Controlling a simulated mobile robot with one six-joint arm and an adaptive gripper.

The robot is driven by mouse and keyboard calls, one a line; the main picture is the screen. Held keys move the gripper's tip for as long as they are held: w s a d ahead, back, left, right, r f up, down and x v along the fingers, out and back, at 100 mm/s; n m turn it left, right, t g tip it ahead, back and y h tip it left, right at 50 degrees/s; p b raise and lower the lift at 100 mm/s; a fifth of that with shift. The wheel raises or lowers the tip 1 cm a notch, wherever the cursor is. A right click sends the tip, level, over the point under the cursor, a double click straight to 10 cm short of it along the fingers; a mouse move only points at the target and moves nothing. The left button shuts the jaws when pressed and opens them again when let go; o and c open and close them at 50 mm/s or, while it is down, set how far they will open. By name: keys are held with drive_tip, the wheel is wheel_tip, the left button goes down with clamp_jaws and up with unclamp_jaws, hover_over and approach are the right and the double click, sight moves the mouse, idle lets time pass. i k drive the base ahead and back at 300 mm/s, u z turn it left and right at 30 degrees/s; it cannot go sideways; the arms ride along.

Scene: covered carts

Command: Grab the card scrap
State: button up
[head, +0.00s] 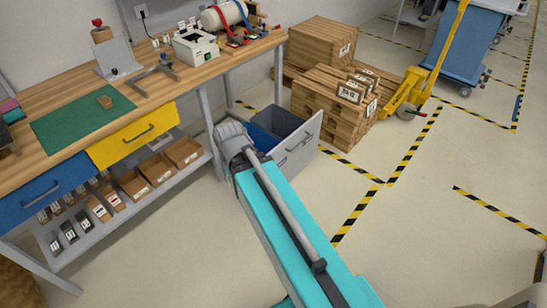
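A small brown piece (105,101) that looks like the card scrap lies on the green mat (75,128) on the wooden workbench at the left. It is small in the picture, and its exact shape is hard to tell. My teal arm reaches up from the bottom of the view to a grey joint in front of the bench's right end. My gripper does not show, so I cannot tell its state or where it is relative to the brown piece.
The bench has a yellow drawer (133,136), a blue drawer (43,191) and a lower shelf with brown bins (158,165). Grey brackets and devices stand behind the mat. An open grey drawer unit (299,146), cardboard stacks (335,105) and a yellow pallet jack (410,92) are right.

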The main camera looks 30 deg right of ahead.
sight(107, 103)
drive_tip(key=u, duration=0.05)
drive_tip(key=i, duration=0.95)
drive_tip(key=z, duration=0.05)
